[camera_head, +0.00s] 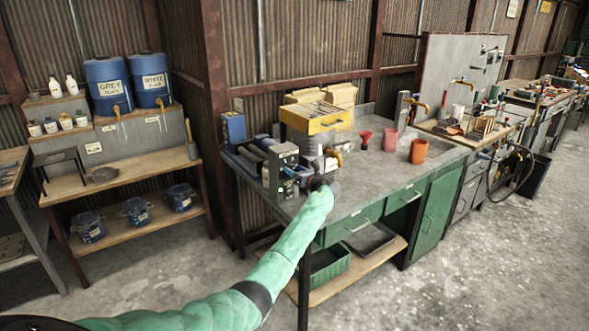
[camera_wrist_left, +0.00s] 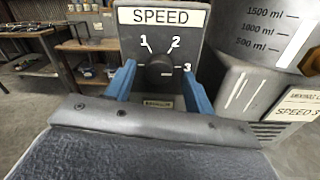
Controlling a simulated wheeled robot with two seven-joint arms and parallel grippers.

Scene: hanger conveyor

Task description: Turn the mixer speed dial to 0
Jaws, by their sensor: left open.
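The mixer's grey control box (camera_head: 282,168) stands on the workbench in the head view. In the left wrist view its panel carries a SPEED label (camera_wrist_left: 160,16) and the marks 1, 2 and 3. The dark round speed dial (camera_wrist_left: 159,72) sits below those marks; its exact pointing is hard to tell. My left gripper (camera_head: 321,184) is at the box. Its two blue fingers (camera_wrist_left: 159,82) are open, one on each side of the dial, with gaps showing between them and it. In the head view the gripper hides the dial. My right gripper is not in view.
A container with ml marks (camera_wrist_left: 270,35) and a card reading SPEED 3 (camera_wrist_left: 295,105) are close right of the box. A yellow tray (camera_head: 315,120) stands behind the mixer. Red (camera_head: 390,140) and orange (camera_head: 418,151) cups stand farther right. The bench's front right is clear.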

